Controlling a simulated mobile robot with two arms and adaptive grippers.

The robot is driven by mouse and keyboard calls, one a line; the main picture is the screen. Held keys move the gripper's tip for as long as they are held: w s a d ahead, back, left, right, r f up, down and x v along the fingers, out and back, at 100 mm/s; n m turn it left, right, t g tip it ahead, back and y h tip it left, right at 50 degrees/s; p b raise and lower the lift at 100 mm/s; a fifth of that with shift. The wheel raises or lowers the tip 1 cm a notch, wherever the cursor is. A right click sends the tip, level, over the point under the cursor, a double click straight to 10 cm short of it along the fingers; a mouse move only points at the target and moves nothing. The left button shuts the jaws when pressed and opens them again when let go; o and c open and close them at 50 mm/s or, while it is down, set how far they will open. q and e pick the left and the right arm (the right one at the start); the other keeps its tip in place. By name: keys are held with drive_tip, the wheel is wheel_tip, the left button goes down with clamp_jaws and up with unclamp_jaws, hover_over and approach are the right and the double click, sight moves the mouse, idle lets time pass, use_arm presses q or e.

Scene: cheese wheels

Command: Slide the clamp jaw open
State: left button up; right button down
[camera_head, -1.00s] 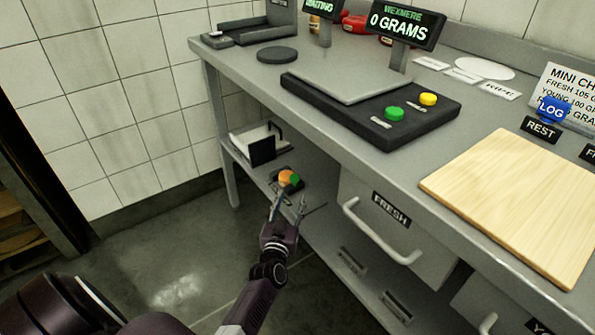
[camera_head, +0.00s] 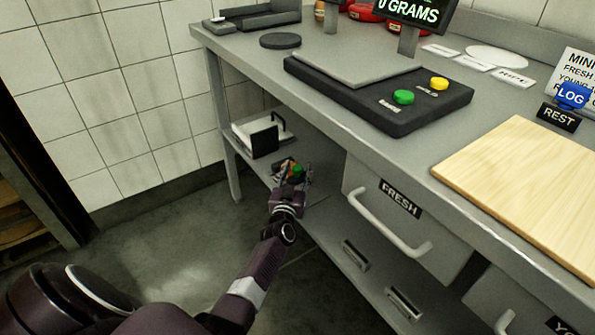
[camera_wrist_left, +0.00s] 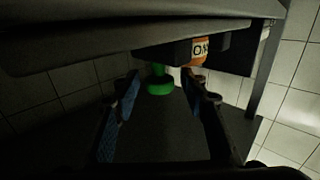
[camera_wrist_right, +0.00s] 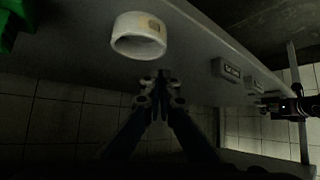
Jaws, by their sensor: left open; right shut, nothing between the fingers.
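On the lower shelf is a small dark unit with an orange part and a green knob (camera_head: 298,171). My left gripper (camera_head: 293,178) is at this unit and partly covers it. In the left wrist view its open fingers stand either side of the green knob (camera_wrist_left: 160,86), and the orange part with dark lettering (camera_wrist_left: 199,50) is beside it; I cannot tell whether they touch. A white block with a black upright plate and handle (camera_head: 264,141) stands further back on this shelf; I cannot tell which part is the clamp jaw. My right gripper (camera_wrist_right: 160,82) is shut and empty.
The counter above carries a black scale with green and yellow buttons (camera_head: 403,97) and a wooden board (camera_head: 530,185). A drawer with a pale handle (camera_head: 390,228) is right of my left gripper.

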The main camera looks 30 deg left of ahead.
use_arm(q)
drive_tip(key=shift+w+a, duration=0.1)
drive_tip(key=shift+w, duration=0.05)
drive_tip(key=shift+c, duration=0.3)
clamp_jaws()
